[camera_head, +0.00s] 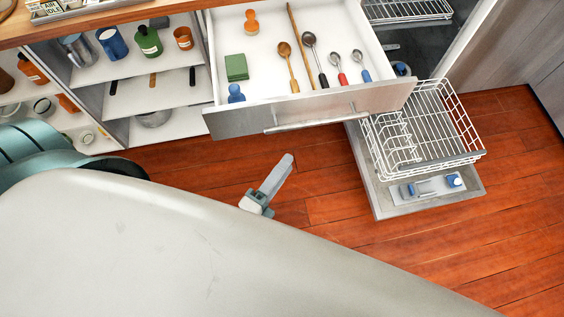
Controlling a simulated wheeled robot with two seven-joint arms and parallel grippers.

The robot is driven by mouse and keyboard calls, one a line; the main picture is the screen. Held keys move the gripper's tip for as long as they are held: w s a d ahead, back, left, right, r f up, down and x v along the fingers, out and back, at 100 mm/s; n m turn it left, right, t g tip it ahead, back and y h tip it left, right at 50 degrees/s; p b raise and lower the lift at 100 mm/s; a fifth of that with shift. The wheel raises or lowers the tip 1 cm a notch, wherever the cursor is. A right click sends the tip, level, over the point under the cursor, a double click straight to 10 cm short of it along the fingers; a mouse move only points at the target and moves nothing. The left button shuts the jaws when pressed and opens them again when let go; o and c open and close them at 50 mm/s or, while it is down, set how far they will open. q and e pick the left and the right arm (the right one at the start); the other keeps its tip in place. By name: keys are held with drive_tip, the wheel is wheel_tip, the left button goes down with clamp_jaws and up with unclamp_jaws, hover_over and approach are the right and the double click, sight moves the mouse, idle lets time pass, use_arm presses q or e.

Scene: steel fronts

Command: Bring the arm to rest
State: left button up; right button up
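My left gripper (280,172) shows in the head view just past the edge of my large pale body part, above the red-brown wood floor. Its grey fingers point up and to the right, below the open drawer and apart from it. I see nothing held in it, but the angle hides whether the fingers are parted. The rest of that arm is mostly hidden. My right gripper is not in the picture.
A steel-fronted drawer (300,108) stands open with spoons and small items inside. A white wire dish rack (425,125) is pulled out at the right. Open shelves (130,95) hold bottles and mugs at the left. Floor (340,195) is clear around the gripper.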

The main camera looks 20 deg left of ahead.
use_arm(q)
drive_tip(key=shift+s, duration=0.2)
idle(0.6)
drive_tip(key=s+a+f+n+g, duration=0.1)
drive_tip(key=s+f+n+g, duration=0.2)
drive_tip(key=f, duration=0.8)
drive_tip(key=s+f+n+g+y, duration=0.1)
drive_tip(key=s+f+n+g, duration=0.15)
drive_tip(key=f, duration=0.85)
drive_tip(key=s+a+f+n+g, duration=0.1)
drive_tip(key=s+f+n+g, duration=0.25)
drive_tip(key=f, duration=0.75)
drive_tip(key=s+a+f+n+g+y, duration=0.1)
drive_tip(key=s+a+f+n+g, duration=0.2)
drive_tip(key=s+f, duration=0.5)
drive_tip(key=s+a+f+n+g+y, duration=0.1)
drive_tip(key=s+a+f+n+g, duration=0.3)
drive_tip(key=s+a+f, duration=0.3)
drive_tip(key=s+f+n, duration=0.1)
drive_tip(key=s, duration=0.2)
drive_tip(key=shift+f+n, duration=0.4)
